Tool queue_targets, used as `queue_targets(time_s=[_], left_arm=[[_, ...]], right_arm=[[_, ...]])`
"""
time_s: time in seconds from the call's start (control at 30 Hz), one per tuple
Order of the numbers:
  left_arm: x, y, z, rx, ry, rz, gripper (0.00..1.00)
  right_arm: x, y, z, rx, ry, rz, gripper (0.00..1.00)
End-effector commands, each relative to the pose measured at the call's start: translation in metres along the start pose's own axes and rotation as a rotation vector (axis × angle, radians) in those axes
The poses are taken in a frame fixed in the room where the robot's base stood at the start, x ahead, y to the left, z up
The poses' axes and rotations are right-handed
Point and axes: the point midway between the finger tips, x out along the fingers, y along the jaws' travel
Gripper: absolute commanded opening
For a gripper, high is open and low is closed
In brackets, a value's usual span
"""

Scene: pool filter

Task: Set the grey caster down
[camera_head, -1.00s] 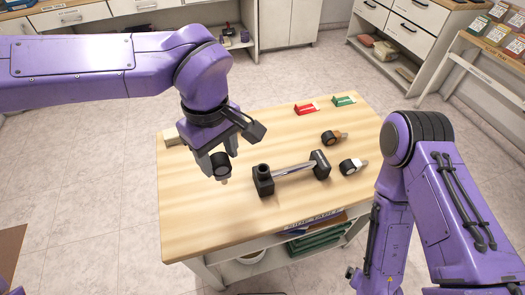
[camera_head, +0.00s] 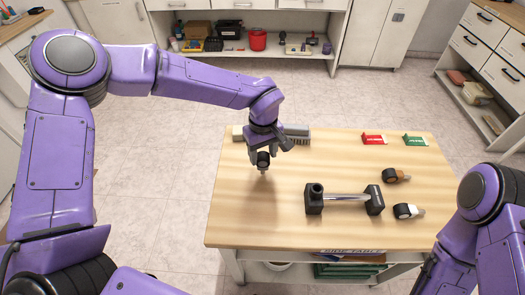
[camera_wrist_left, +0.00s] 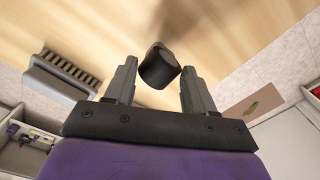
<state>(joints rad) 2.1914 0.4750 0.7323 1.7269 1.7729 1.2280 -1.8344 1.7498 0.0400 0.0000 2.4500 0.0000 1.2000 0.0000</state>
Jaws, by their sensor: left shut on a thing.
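The grey caster (camera_head: 263,159), with a black wheel, is in my left gripper (camera_head: 262,153) over the back left part of the wooden side table (camera_head: 245,215). Its lower end points down; whether it touches the table I cannot tell. In the left wrist view the dark wheel of the caster (camera_wrist_left: 158,69) shows between the fingers of my left gripper (camera_wrist_left: 155,82). My right arm comes in at the lower right; its gripper is out of view.
A black-ended metal bar piece (camera_head: 345,199) lies mid-table. An orange-brown caster (camera_head: 395,175) and a white caster (camera_head: 407,211) lie right of it. The front left tabletop is clear.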

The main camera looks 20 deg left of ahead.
Motion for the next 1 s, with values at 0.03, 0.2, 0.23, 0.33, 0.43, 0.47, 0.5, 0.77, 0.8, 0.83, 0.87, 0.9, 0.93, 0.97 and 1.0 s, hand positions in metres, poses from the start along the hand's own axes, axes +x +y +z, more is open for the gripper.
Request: queue_targets(time_s=[0.03,0.2,0.23,0.33,0.43,0.47,0.5,0.77,0.8,0.83,0.87,0.9,0.93,0.97,1.0], left_arm=[[0.003,0.000,0.000,0.001,0.000,0.000,0.06],[0.006,0.000,0.000,-0.001,0.001,0.003,0.06],[0.006,0.000,0.000,-0.001,0.001,0.002,0.06],[0.007,0.000,0.000,-0.001,0.000,0.002,0.06],[0.009,0.000,0.000,-0.001,0.001,0.002,0.64],[0.009,0.000,0.000,-0.001,0.001,0.002,0.74],[0.009,0.000,0.000,-0.001,0.001,0.002,0.80],[0.008,0.000,0.000,-0.001,0.001,0.002,0.80],[0.006,0.001,0.000,-0.001,0.002,0.003,0.80],[0.004,0.001,0.000,-0.001,0.001,0.003,0.80],[0.000,0.001,0.000,-0.001,0.001,0.004,0.80],[-0.006,0.001,-0.001,-0.002,0.002,0.005,0.80],[-0.013,0.001,-0.001,-0.003,0.002,0.006,0.80],[-0.020,0.001,0.000,-0.002,0.002,0.007,0.80],[-0.030,0.001,-0.001,-0.002,0.003,0.007,0.80]], right_arm=[[-0.003,0.000,-0.001,0.000,0.000,0.000,1.00],[-0.002,0.000,-0.001,0.000,0.000,0.000,1.00],[-0.002,0.000,-0.001,0.000,0.000,0.000,1.00],[-0.002,0.000,-0.001,0.000,0.000,0.000,1.00],[-0.002,0.000,-0.001,0.000,0.000,0.000,1.00],[-0.002,0.000,-0.001,0.000,0.000,0.000,1.00],[-0.002,0.000,-0.001,0.000,0.000,0.000,1.00],[-0.002,0.000,-0.001,0.000,0.000,0.000,1.00],[-0.001,0.000,-0.001,0.000,0.000,0.000,1.00],[-0.001,0.000,-0.001,0.000,0.000,0.000,1.00],[-0.001,0.000,0.000,0.000,0.000,0.000,1.00],[0.000,0.000,0.000,0.000,0.000,0.000,1.00],[0.001,0.000,0.000,0.000,0.000,0.000,1.00],[0.002,0.000,0.001,0.000,0.000,0.000,1.00],[0.003,0.000,0.001,0.000,0.000,0.000,1.00]])
